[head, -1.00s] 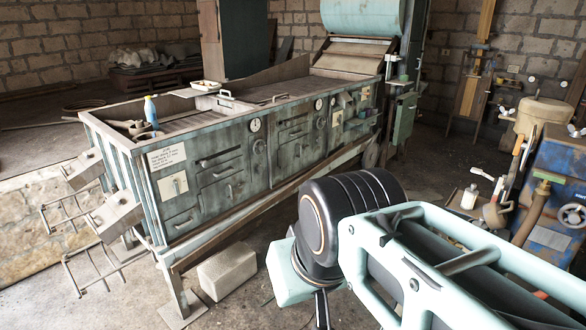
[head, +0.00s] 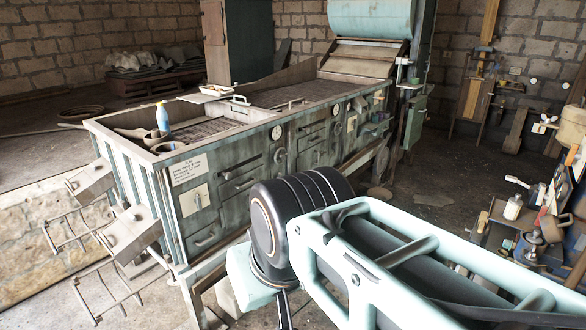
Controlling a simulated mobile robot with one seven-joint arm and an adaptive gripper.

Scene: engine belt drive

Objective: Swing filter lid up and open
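A long, worn green metal machine (head: 225,165) runs from the front left to the back right. Its top has an open bay at the near end and a long flat panel behind it. Small handles stand on the top, one pale handle (head: 239,99) near the middle and another handle (head: 291,103) on the front edge. I cannot tell which part is the filter lid. My arm reaches in from the lower right, in front of the machine's lower front. My gripper is not in view; a black joint and a pale green link of my arm hide that area.
A blue bottle (head: 162,117) stands in the near bay, and a tray (head: 217,90) sits on the top. Wire racks (head: 105,285) stick out from the machine's left end. A cluttered workbench (head: 525,245) stands at the right. Bare floor (head: 440,180) lies between bench and machine.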

